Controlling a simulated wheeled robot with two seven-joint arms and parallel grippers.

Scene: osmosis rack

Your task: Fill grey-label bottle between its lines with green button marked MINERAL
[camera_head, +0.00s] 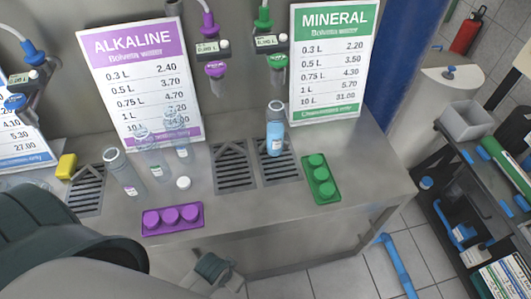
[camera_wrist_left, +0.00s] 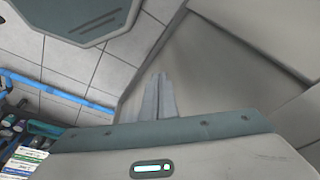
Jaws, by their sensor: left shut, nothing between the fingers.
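A clear bottle (camera_head: 276,130) with blue liquid stands upright on the right drain grate, below the green nozzle (camera_head: 278,62). Its label colour and fill lines are too small to make out. The green button panel (camera_head: 321,179) lies on the counter to its right, with three round buttons and no readable marking. The MINERAL sign (camera_head: 332,65) stands behind. My left gripper (camera_wrist_left: 158,82) is shut and empty in the left wrist view, over the counter's front side. In the head view, part of the left gripper (camera_head: 214,268) shows low, in front of the counter, apart from the bottle and buttons.
Several clear bottles (camera_head: 123,172) stand at the left beside a white cap (camera_head: 183,183). A purple button panel (camera_head: 172,219) lies at the counter's front edge. The ALKALINE sign (camera_head: 142,80) stands behind. A dark cart (camera_head: 480,200) stands at the right across a tiled floor.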

